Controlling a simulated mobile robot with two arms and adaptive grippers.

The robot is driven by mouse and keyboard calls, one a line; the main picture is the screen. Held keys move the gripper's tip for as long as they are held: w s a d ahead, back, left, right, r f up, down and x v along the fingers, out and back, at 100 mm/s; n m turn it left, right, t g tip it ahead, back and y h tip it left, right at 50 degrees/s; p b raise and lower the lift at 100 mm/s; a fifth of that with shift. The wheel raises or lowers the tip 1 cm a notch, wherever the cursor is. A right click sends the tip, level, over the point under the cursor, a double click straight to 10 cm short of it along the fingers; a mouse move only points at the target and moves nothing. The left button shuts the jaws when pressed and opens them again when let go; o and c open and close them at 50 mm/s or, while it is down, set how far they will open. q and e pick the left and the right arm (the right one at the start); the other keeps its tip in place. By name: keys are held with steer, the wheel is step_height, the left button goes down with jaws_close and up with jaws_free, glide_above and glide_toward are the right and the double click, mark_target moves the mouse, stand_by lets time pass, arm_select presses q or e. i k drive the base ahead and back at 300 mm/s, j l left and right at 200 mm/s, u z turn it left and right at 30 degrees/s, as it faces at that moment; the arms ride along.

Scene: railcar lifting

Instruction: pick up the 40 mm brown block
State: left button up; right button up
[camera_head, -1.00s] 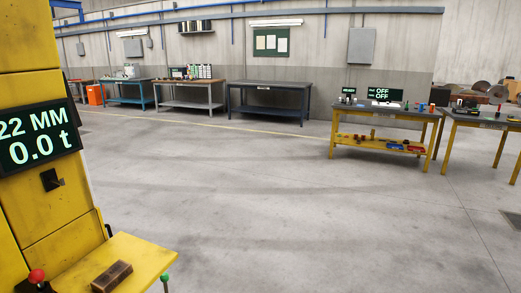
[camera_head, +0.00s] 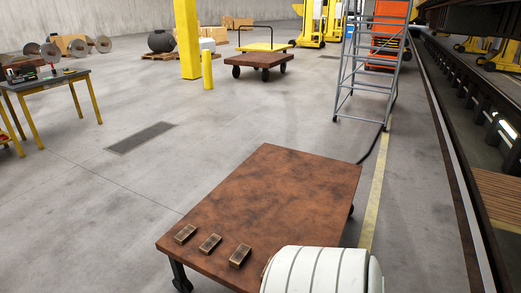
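Three small brown blocks lie in a row near the front left edge of a brown-topped cart (camera_head: 285,180). They are the left block (camera_head: 186,234), the middle block (camera_head: 210,243) and the right block (camera_head: 240,256). The right one looks slightly bigger, but I cannot read any size on them, so I cannot tell which is the 40 mm one. The white ribbed part at the bottom, to the right of the right block, seems to be part of my own arm and covers the cart's near corner. Neither of my grippers shows.
A grey rolling ladder (camera_head: 370,70) stands behind the cart, with a dark cable on the floor between them. A track pit (camera_head: 480,130) runs along the right. A workbench (camera_head: 45,85) stands at the left. The floor left of the cart is clear.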

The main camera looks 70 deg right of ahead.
mark_target(262, 275)
steer(key=z, duration=1.9)
